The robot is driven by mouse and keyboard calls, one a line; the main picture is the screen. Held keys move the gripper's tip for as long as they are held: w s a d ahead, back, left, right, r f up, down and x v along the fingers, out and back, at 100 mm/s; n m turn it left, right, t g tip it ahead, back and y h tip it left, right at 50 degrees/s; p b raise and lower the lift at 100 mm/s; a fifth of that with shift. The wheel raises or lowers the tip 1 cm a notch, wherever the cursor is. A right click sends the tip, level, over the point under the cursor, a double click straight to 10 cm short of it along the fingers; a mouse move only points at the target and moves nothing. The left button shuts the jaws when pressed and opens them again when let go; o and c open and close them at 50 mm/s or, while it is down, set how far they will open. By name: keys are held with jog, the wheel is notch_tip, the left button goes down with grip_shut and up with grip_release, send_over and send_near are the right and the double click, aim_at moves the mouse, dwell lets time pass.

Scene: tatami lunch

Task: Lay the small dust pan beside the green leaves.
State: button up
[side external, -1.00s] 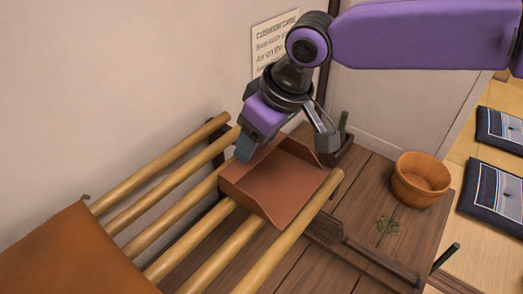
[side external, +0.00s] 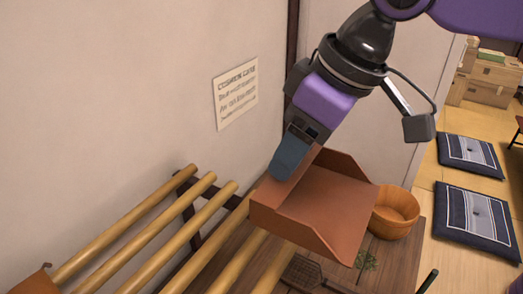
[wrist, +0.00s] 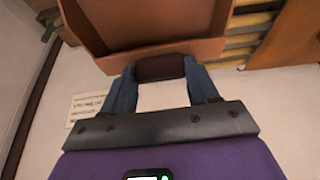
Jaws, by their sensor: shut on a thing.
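The small dust pan (side external: 335,212) is terracotta-coloured with raised sides, and it hangs in the air in the side external view. My gripper (side external: 292,152) is shut on its dark brown handle, which shows between the two blue fingers in the wrist view (wrist: 160,68). The pan's tray (wrist: 150,40) fills the top of the wrist view.
A round wooden bucket (side external: 397,212) stands behind the pan's right side, partly hidden by it. Bamboo poles (side external: 140,228) of a rack run below and left. A flat dark brown slotted tool (side external: 302,271) lies near the leaves. Cushions (side external: 470,200) lie on the floor at right.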

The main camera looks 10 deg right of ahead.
jog(key=shift+s+d+r, duration=0.6)
jog(key=shift+s+d, duration=0.1)
jog(key=shift+d, duration=0.2)
jog(key=w+d+r, duration=0.2)
jog(key=w+d, duration=0.6)
jog(key=d, duration=0.1)
jog(key=w+d+r, duration=0.3)
jog(key=w+d, duration=0.4)
jog(key=d, duration=0.2)
notch_tip(320, 180, down, 37)
jog(key=shift+w+a+f, duration=1)
jog(key=shift+w+f, duration=1.15)
jog(key=shift+f, duration=0.15)
jog(key=shift+w+a+f, duration=0.95)
jog(key=shift+w+f, duration=1.15)
jog(key=shift+f, duration=0.25)
jog(key=shift+w+a+f, duration=1)
jog(key=shift+w+f, duration=1.15)
jog(key=shift+f, duration=0.15)
